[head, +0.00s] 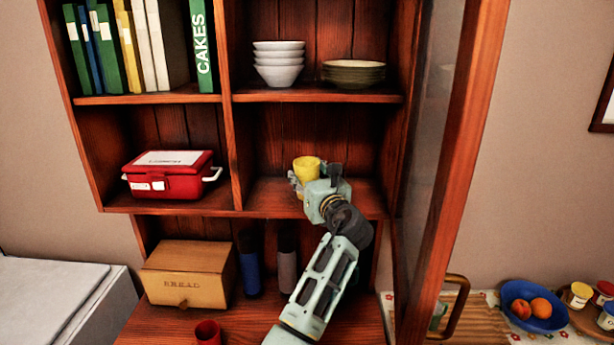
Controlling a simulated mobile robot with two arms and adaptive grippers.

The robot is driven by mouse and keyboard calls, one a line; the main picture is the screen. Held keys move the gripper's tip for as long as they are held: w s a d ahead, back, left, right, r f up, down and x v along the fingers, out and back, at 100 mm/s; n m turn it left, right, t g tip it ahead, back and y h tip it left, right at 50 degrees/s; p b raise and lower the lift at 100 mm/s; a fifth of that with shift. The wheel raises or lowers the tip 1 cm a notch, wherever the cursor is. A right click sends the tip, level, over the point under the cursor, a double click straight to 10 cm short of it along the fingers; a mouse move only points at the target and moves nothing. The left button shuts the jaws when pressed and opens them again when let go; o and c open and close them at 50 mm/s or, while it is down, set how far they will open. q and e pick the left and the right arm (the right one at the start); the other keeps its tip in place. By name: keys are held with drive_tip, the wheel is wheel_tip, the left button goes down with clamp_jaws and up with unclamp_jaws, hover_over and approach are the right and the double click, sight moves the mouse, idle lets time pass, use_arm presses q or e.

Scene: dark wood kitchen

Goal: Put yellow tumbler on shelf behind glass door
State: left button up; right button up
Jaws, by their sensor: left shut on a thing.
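The yellow tumbler (307,167) is upright in my left gripper (299,183), at the lower right compartment of the wooden cabinet. The gripper is shut on it, and its fingers partly hide the tumbler's lower part. I cannot tell whether the tumbler touches the shelf (262,197). The glass door (428,130) stands wide open on the right side of the cabinet. My right gripper is not in view.
White bowls (278,70) and plates (353,74) sit on the shelf above. A red box (172,177) fills the left compartment. Below are a bread box (188,272), a blue bottle (249,266) and a red cup (208,333). The open door's handle (458,309) sticks out at right.

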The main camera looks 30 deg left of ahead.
use_arm(q)
drive_tip(key=o, duration=1.1)
drive_tip(key=shift+o, duration=0.2)
drive_tip(key=shift+d, duration=0.1)
drive_tip(key=b+v, duration=0.2)
drive_tip(key=v, duration=0.4)
drive_tip(key=shift+s+d+b, duration=0.15)
drive_tip(key=shift+b, duration=0.2)
drive_tip(key=shift+s+d, duration=0.3)
drive_tip(key=shift+d, duration=0.05)
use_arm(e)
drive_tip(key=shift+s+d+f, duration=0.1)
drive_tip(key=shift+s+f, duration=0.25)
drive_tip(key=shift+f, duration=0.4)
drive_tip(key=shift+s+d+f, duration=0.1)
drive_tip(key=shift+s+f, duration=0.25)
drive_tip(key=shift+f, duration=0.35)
